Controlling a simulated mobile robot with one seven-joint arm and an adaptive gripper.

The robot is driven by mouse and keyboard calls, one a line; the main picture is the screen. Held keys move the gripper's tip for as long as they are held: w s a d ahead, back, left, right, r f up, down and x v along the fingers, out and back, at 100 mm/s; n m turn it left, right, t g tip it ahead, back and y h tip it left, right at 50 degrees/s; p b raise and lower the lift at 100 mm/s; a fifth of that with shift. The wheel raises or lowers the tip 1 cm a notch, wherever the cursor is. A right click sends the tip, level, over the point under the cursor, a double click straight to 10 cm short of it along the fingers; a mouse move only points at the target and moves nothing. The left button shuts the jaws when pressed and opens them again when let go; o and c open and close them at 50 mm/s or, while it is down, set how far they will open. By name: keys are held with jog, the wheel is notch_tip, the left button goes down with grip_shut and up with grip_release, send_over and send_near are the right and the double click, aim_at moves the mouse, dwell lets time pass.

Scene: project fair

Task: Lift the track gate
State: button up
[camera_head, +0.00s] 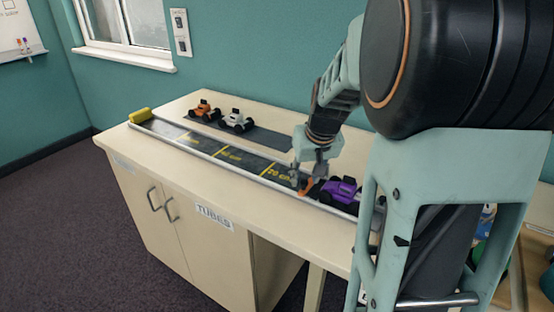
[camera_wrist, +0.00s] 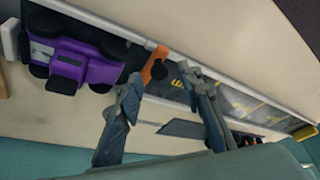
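The track gate (camera_head: 306,188) is a small orange piece across the dark track (camera_head: 238,158), just in front of the purple car (camera_head: 341,190). In the wrist view the orange gate (camera_wrist: 155,64) stands beside the purple car (camera_wrist: 82,60), with a dark round part at its lower end. My gripper (camera_head: 307,176) is low over the track beside the gate. I see nothing held. Contact with the gate cannot be told.
An orange car (camera_head: 204,111) and a white car (camera_head: 236,121) stand on a dark mat (camera_head: 262,137) behind the track. A yellow block (camera_head: 141,115) lies at the track's far end. The cream counter (camera_head: 180,102) is otherwise largely clear.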

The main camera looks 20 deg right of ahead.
jog(key=shift+w+f, duration=0.15)
jog(key=shift+f, duration=0.25)
jog(key=shift+c, duration=0.3)
grip_shut()
